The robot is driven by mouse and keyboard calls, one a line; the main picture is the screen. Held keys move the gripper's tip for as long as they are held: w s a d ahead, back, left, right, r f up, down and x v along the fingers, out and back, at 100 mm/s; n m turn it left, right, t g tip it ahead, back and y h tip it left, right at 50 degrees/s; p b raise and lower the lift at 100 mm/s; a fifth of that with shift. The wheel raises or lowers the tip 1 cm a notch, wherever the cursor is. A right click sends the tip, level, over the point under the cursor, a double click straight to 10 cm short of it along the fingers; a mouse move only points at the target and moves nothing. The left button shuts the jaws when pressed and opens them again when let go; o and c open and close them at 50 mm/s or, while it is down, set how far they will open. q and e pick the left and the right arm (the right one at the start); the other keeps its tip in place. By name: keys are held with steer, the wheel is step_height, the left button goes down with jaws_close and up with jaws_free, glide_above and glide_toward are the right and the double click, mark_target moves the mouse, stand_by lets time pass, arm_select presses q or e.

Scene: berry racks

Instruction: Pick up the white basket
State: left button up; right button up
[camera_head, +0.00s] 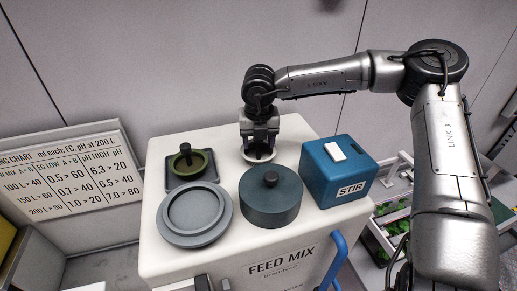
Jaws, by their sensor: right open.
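My right gripper (259,140) points down over the back of the white cart top, its arm coming in from the right. It is open. A small round white rim (258,158) shows directly below the fingers; it may be the white basket, but the gripper hides most of it. I cannot tell whether the fingers touch it. My left gripper is not in view.
On the feed mix cart (155,235) stand a green knobbed piece on a dark square tray (176,181), a grey round dish (194,237), a dark lidded pot (271,207) and a blue stir box (325,181). A rack with green plants (392,214) stands right.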

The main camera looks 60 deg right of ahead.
steer(key=c, duration=1)
